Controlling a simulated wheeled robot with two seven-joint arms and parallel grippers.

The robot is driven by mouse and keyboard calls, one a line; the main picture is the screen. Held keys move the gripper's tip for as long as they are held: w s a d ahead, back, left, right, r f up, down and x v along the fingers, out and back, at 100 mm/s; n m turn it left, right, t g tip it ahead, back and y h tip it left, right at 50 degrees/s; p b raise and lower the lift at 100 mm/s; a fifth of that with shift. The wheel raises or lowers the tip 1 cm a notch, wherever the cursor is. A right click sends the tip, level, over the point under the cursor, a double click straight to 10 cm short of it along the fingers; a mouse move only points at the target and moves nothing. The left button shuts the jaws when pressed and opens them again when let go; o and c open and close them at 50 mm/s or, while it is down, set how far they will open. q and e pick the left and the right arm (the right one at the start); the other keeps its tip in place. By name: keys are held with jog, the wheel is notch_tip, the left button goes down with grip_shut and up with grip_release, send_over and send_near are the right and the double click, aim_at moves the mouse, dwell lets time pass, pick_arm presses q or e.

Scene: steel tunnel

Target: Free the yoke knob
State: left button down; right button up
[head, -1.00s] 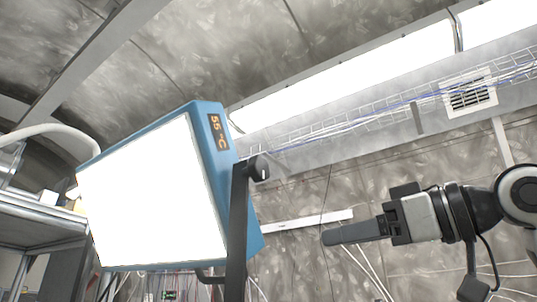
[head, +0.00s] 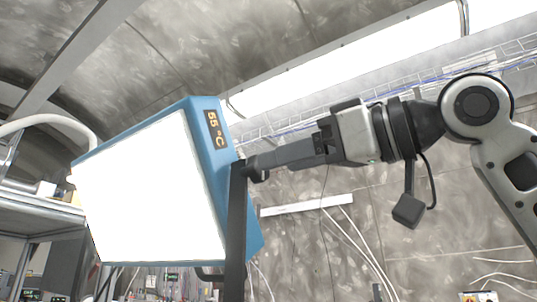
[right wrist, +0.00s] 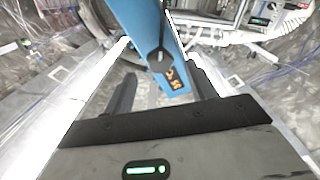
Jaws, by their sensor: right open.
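The lamp is a blue housing (head: 209,150) with a bright white face and an orange display reading 55 °C. A dark upright yoke (head: 236,235) stands along its right side. The dark yoke knob (head: 257,174) at the yoke's top is partly covered by my right gripper (head: 266,163). In the right wrist view, the knob (right wrist: 160,61) lies between the two spread fingers of my right gripper (right wrist: 158,74), with gaps visible on both sides. The fingers are open and hold nothing. Whether they touch the knob cannot be told. My left gripper is not in view.
A metal shelf (head: 35,207) with a pale hose above it stands at the left. A bright ceiling light (head: 340,85) and a wire cable tray run above my right arm. Cables hang on the rear wall. The space below my right forearm is clear.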

aim_at(257, 176)
jog(key=shift+p+x, duration=0.4)
jog(key=shift+x, duration=1.65)
jog(key=c, duration=1)
jog(key=n, duration=1.9)
jog(key=shift+n, duration=0.3)
